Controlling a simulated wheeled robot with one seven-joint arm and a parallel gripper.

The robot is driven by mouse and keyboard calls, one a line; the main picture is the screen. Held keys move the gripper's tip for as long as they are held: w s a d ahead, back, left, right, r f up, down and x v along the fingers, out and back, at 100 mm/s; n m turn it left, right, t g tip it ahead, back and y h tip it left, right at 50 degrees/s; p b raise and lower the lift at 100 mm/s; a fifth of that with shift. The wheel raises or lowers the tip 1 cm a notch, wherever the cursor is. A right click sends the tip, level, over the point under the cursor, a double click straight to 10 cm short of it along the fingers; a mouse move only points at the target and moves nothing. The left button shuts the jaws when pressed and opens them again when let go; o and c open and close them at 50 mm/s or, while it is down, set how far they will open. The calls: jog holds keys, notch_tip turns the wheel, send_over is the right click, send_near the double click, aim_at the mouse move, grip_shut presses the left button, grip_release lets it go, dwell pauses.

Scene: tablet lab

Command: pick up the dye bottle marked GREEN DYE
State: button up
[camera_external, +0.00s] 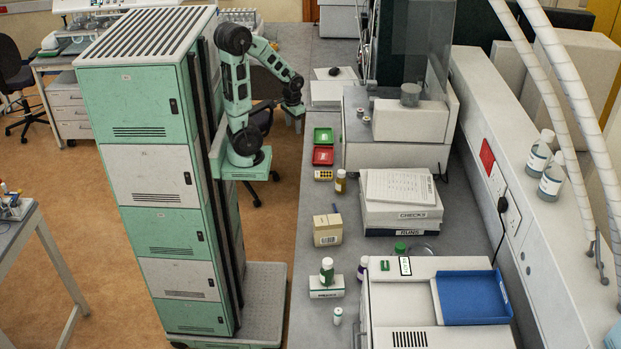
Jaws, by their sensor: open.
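A purple-topped bottle (362,268) stands right of the first bottle. My gripper (299,124) is open and empty, hanging by the bench's left edge, well behind these bottles.
A tan box (327,230), an amber bottle (340,183), a green tray (323,136) and a red tray (323,156) line the bench's left side. A small vial (337,316) stands in front. The white machine (400,310) with a blue tray (472,297) and stacked paper boxes (400,215) limit room rightward.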

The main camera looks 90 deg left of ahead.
jog(key=shift+o, duration=0.8)
